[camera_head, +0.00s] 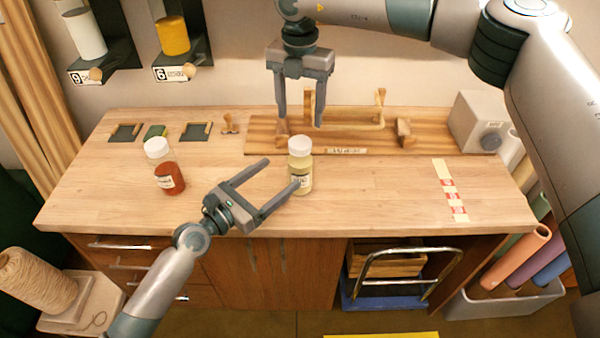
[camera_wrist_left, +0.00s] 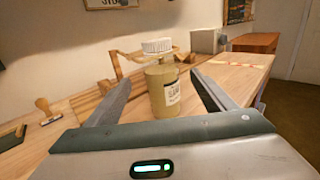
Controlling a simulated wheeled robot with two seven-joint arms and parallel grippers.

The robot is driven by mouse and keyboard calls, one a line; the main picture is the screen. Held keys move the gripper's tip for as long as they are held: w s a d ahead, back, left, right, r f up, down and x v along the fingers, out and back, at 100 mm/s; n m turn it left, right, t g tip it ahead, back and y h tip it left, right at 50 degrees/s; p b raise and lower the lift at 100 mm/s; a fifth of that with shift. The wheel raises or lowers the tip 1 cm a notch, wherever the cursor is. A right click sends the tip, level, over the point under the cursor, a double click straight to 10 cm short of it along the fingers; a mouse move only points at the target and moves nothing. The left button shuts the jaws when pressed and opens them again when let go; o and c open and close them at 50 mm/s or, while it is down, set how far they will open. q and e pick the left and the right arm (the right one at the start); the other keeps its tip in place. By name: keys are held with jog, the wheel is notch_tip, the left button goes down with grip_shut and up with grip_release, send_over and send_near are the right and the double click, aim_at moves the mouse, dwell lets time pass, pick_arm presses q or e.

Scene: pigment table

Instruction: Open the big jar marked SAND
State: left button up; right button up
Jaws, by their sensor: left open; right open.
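The big jar marked SAND (camera_head: 303,178) stands upright on the table, with pale yellow-beige contents. Its white lid (camera_head: 299,146) sits on top. In the left wrist view the jar (camera_wrist_left: 161,92) shows its label, partly readable, and the lid (camera_wrist_left: 157,46) above its neck. My left gripper (camera_head: 283,173) is open, its fingers pointing at the jar from the left; the jar appears between or just beyond the fingertips, and I cannot tell if they touch. My right gripper (camera_head: 300,121) is open and empty, pointing down above and behind the lid.
A second jar with red contents (camera_head: 170,178) stands left. A wooden rack (camera_head: 262,134) lies behind the SAND jar, with a grey box (camera_head: 476,122) at right. Small dark trays (camera_head: 125,132) lie back left. A red-and-white strip (camera_head: 452,190) marks the right. The front right tabletop is clear.

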aim_at(310, 150)
pick_arm(q)
jog(key=x, duration=1.3)
jog(key=shift+w+d, duration=0.15)
grip_shut()
pick_arm(e)
jog(key=m, duration=0.6)
jog(key=shift+a+m, duration=0.1)
jog(key=shift+m, duration=0.3)
jog(key=m, duration=0.6)
jog(key=shift+m, duration=0.3)
jog(key=shift+f, duration=0.15)
jog(key=shift+f, duration=3.85)
